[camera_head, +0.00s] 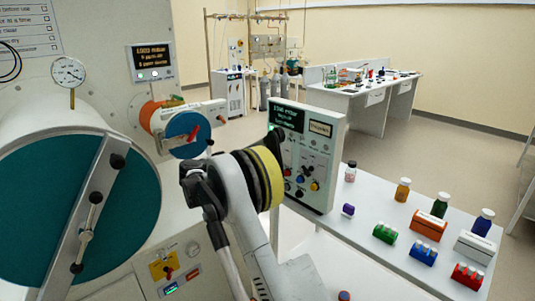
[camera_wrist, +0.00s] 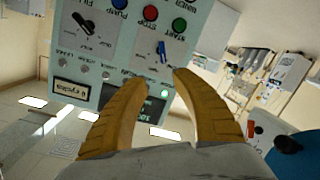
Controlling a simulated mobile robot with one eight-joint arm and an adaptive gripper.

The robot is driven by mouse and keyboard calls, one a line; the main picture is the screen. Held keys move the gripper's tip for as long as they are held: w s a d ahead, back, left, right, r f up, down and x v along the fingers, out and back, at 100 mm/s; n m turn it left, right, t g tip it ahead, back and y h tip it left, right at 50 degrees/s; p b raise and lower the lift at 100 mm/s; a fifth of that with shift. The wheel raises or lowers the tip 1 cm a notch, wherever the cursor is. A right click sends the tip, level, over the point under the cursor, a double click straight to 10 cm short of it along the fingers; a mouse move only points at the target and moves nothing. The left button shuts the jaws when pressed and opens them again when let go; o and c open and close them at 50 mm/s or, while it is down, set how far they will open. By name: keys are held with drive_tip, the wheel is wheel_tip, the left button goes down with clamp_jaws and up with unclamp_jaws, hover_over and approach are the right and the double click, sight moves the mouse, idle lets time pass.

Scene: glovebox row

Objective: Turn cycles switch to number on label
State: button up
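The control box (camera_head: 338,150) stands upright on the white table, with a display, a label, switches and buttons on its front. In the wrist view the panel (camera_wrist: 125,48) appears tilted and upside down. A blue pointer switch (camera_wrist: 162,52) sits just beyond my fingertips, and a black pointer switch (camera_wrist: 84,23) is further left. The lettering beside the switches is too small to tell for sure which is cycles. The white label (camera_wrist: 70,89) seems to read "cycles", its number unclear. My gripper (camera_wrist: 160,76) is open and empty, its yellow fingers either side of the blue switch's line.
Several capped bottles (camera_head: 440,204) and coloured racks (camera_head: 424,252) stand on the white table right of the box. A large teal-doored chamber (camera_head: 110,215) is at left, with a smaller blue-doored port (camera_head: 183,130) beside it. A far bench (camera_head: 362,105) stands behind open floor.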

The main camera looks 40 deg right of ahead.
drive_tip(key=d+f+b, duration=0.1)
drive_tip(key=d, duration=0.3)
drive_tip(key=w+d+f+m+h, duration=0.1)
drive_tip(key=d, duration=0.3)
drive_tip(key=w+d+h+b, duration=0.1)
drive_tip(key=d, duration=0.3)
drive_tip(key=shift+w+d+f+g+b, duration=0.1)
drive_tip(key=shift+d+f+g+b, duration=0.2)
drive_tip(key=shift+d+f, duration=0.1)
drive_tip(key=shift+c, duration=0.5)
clamp_jaws()
